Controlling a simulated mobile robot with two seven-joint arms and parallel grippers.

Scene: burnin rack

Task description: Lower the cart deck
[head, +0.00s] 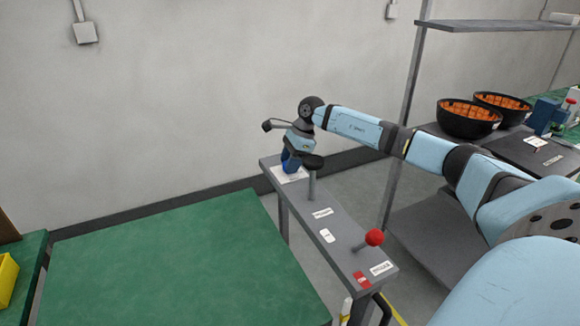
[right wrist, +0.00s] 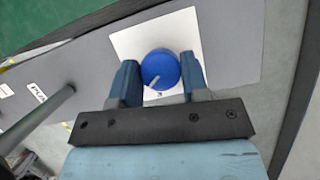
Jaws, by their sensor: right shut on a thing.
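My right gripper (head: 290,160) is over the far end of a narrow grey control panel (head: 335,222), pointing down. In the right wrist view its fingers (right wrist: 161,82) are shut on the sides of a round blue knob (right wrist: 160,66). My left gripper is not in view.
A black-topped post (head: 312,185) stands on the panel close to my gripper. A lever with a red ball (head: 374,237) is at the near end. Right are a shelf rack (head: 395,140) and black-orange bowls (head: 468,119). A yellow bin (head: 6,278) is far left.

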